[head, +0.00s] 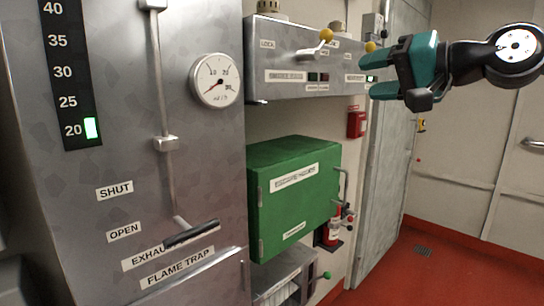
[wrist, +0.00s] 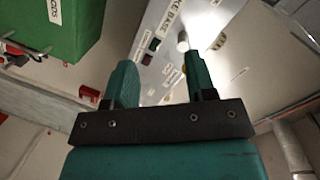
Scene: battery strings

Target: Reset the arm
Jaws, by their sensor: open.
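My gripper (head: 388,74) is teal with two fingers and is at the upper right of the head view, in front of the grey control panel's right end. The dark arm with a pale round joint (head: 516,45) reaches in from the right edge. In the wrist view the two teal fingers (wrist: 162,82) stand apart with nothing held between them. A white-tipped knob (wrist: 183,42) shows beyond the gap, but I cannot tell how far off it is.
A grey control panel (head: 290,60) carries yellow-knobbed levers (head: 326,35). Below it is a green box (head: 290,200). A grey cabinet with a gauge (head: 216,80) and a black-handled lever (head: 190,234) stands left. A fire extinguisher (head: 331,232) is low. Red floor (head: 450,265) at right is clear.

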